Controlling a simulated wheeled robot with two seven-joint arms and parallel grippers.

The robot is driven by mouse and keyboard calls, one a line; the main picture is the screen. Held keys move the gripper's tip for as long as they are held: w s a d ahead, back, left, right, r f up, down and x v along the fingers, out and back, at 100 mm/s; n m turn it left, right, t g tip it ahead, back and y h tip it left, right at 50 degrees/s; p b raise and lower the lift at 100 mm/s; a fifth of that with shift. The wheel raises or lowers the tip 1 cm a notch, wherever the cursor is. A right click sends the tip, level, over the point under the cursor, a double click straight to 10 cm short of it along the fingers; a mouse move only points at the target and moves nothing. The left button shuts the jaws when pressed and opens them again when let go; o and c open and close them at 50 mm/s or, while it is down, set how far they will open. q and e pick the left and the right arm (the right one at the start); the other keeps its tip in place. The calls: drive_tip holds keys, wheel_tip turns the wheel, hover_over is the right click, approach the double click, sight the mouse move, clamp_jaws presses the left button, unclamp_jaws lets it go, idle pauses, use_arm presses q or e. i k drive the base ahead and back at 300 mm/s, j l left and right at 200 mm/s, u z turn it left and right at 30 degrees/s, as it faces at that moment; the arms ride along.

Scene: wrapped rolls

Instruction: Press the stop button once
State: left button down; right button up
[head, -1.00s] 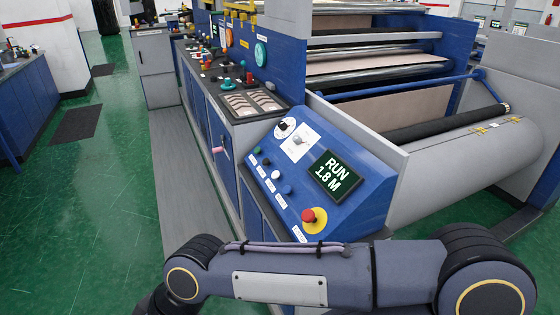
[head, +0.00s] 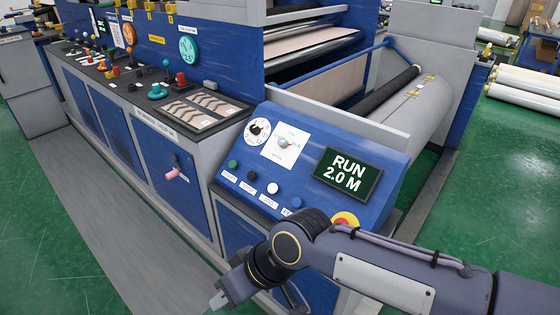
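The blue control panel (head: 225,150) has a row of small buttons: a green button (head: 233,164), a black button (head: 252,175), a white button (head: 272,188) and a blue button (head: 296,201). Their labels are too small to read surely. A yellow disc (head: 345,217) lies at the panel's lower right; my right arm hides most of it and its red button. The display (head: 347,174) reads RUN 2.0 M. My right gripper (head: 218,299) hangs low in front of the panel, apart from the buttons; its opening is unclear. My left gripper is out of view.
A dial (head: 257,132) and a selector knob (head: 283,143) sit above the buttons. A pink-handled lever (head: 174,174) sticks out of the cabinet front. A grey roller (head: 400,110) lies behind the panel. Green floor is free at left.

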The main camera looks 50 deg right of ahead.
sight(251, 176)
drive_tip(key=i+z, duration=0.25)
drive_tip(key=z, duration=0.15)
drive_tip(key=i+z, duration=0.2)
drive_tip(key=z, duration=0.15)
drive_tip(key=i+z, duration=0.25)
drive_tip(key=z, duration=0.15)
drive_tip(key=i+j+z, duration=0.15)
drive_tip(key=z, duration=0.2)
drive_tip(key=i+z, duration=0.2)
drive_tip(key=z, duration=0.3)
drive_tip(key=i+z, duration=0.2)
drive_tip(key=z, duration=0.3)
drive_tip(key=i+j+z, duration=0.15)
drive_tip(key=z, duration=0.3)
drive_tip(key=i, duration=0.05)
